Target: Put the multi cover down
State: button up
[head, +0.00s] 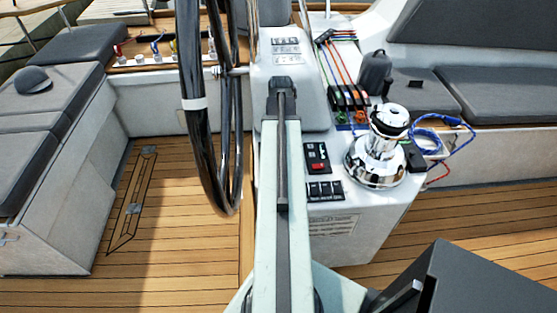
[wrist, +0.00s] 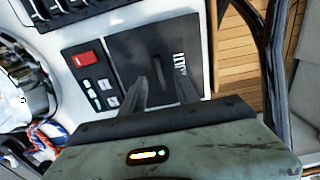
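A flat dark square panel (wrist: 130,48) with small white markings lies on the white console in the wrist view. It looks like the multi cover, though I cannot be sure. My gripper (wrist: 168,76) reaches over it from below, its two dark fingers apart and the panel showing between them. I see nothing held. Whether the fingertips touch the panel cannot be told. In the head view my gripper (head: 284,86) is at the far end of my arm, over the helm console, and my arm hides the panel there.
The steering wheel (head: 205,120) stands close left of my arm. A chrome winch (head: 375,155) stands at the right of the console, with a red switch panel (head: 318,156) beside it. Blue rope (head: 437,137) lies beyond the winch. Teak floor (head: 185,230) is open at left.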

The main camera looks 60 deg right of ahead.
notch_tip(320, 180, down, 5)
jog(key=b, duration=0.4)
jog(key=shift+s+f+b, duration=0.1)
jog(key=shift+s+b, duration=0.05)
jog(key=shift+b, duration=0.25)
grip_shut()
jog(key=shift+r+p, duration=0.3)
